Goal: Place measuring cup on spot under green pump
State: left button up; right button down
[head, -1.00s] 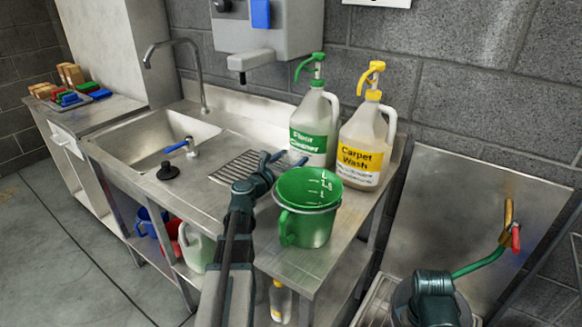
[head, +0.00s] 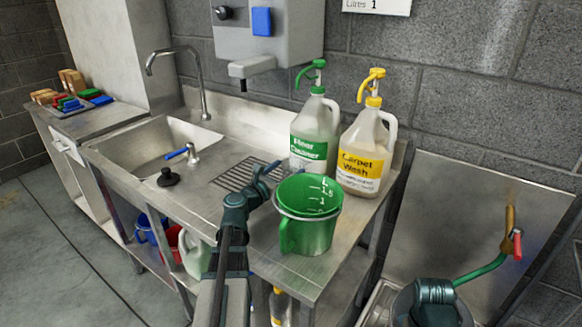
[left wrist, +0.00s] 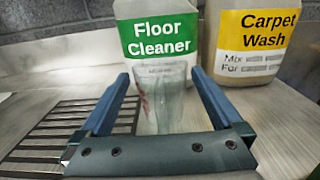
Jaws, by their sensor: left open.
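My left gripper (head: 272,178) is over the steel counter in the head view, near the grating's right end. It is open. In the left wrist view, a clear cup with reddish markings (left wrist: 162,100) stands between its blue fingers (left wrist: 161,78), with a gap on each side. This cup cannot be made out in the head view. A green jug with litre marks (head: 308,228) stands at the counter's front, right of the gripper. The Floor Cleaner bottle (head: 312,132), behind the cup, carries the green pump (head: 316,75), whose spout points left.
The Carpet Wash bottle (head: 365,150) with a yellow pump stands right of the green-pump bottle. A grating (head: 240,174) is set in the counter at left, beside the sink (head: 150,145). A black plug (head: 169,177) lies nearby. A green hose (head: 480,270) hangs at right.

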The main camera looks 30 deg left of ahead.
pick_arm(q)
jog(key=s, duration=0.9)
jog(key=shift+a, duration=0.35)
